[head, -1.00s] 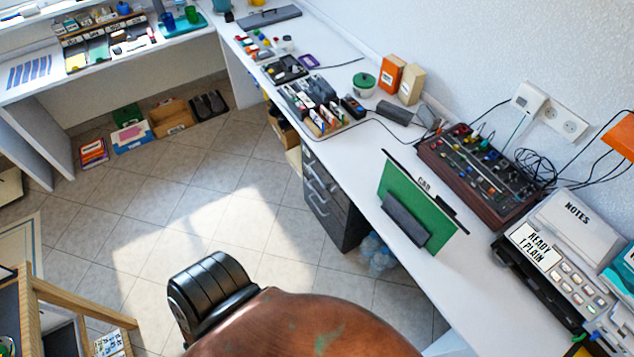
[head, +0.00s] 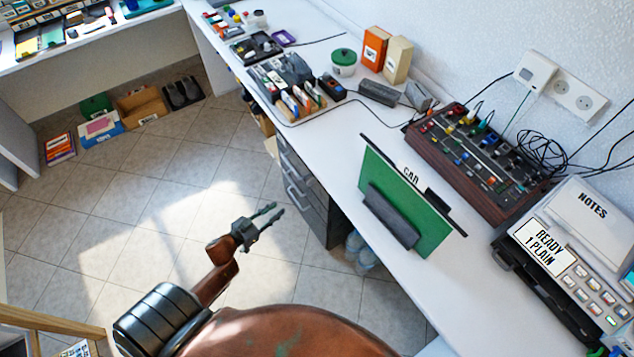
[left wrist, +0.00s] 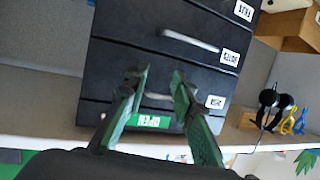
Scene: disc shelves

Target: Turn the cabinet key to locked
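The dark drawer cabinet (head: 318,215) stands under the long white worktop, its front with light handles facing the floor area. It fills the middle of the left wrist view (left wrist: 125,55), with several drawers, white labels and a green label reading OPEN (left wrist: 148,121). I cannot make out the key; it may be too small or hidden behind my fingers. My left gripper (head: 276,211) is in front of the cabinet, with a gap between them in the head view. In the left wrist view its two green-dark fingers (left wrist: 157,78) are apart with nothing between them. My right gripper is not in view.
Clear bottles (head: 360,250) stand on the floor right of the cabinet. The tiled floor (head: 150,215) left of the cabinet is free.

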